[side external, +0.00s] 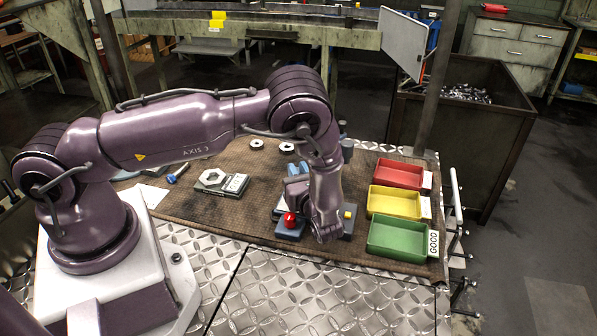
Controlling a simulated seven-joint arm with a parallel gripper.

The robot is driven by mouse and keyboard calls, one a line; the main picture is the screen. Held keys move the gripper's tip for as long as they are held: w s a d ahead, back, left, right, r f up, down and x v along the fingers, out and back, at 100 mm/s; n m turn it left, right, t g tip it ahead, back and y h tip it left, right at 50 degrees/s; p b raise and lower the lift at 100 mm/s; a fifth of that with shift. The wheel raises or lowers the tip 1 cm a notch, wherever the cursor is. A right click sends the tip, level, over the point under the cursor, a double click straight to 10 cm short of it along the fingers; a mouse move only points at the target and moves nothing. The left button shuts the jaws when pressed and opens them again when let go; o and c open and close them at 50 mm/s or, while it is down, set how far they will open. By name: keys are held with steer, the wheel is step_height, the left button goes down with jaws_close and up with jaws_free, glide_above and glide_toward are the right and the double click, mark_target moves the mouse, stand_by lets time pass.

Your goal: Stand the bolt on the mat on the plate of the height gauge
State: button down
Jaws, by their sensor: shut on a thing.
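My arm reaches over the brown mat (225,214), and its wrist bends down near the mat's middle. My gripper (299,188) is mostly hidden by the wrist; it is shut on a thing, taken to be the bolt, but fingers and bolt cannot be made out.
Red (400,173), yellow (395,202) and green (398,238) trays line the mat's right side. A grey block with a hexagonal shape (212,178), a blue-handled tool (178,172) and two rings (257,144) lie left and behind. The mat's left front is clear.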

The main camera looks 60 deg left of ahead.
steer(key=shift+f, duration=0.15)
steer(key=c, duration=1.1)
jaws_free()
